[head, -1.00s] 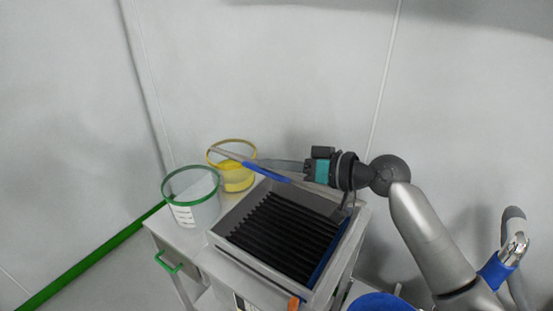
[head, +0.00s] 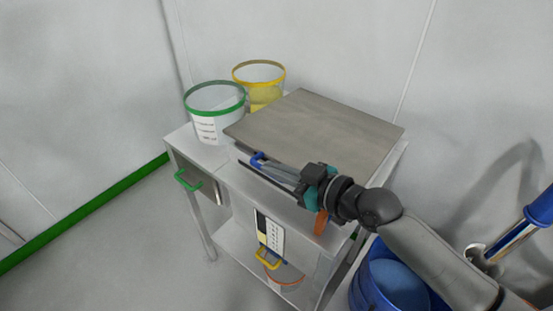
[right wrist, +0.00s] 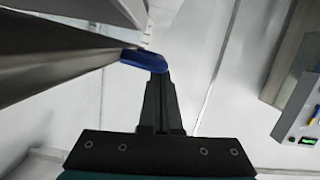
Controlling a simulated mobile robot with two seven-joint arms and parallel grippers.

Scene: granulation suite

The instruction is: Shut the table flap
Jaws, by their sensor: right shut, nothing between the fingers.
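The table flap (head: 315,130) is a flat grey-brown panel lying over the top of the steel table (head: 215,158). Its front edge looks slightly above the table's front rim, with a dark slot below; I cannot tell whether it rests fully down. A blue grip piece (head: 257,159) shows at the flap's front edge and also in the right wrist view (right wrist: 145,60). My right gripper (head: 268,166) is shut and empty, its fingertips close to or against the blue piece. The black ribbed well is hidden under the flap. My left gripper is not in view.
A green-rimmed tub (head: 215,125) and a yellow-rimmed tub (head: 262,90) stand behind and left of the flap. A green drawer handle (head: 187,180) juts from the front. A blue drum (head: 385,280) stands at the lower right. The floor at left is clear.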

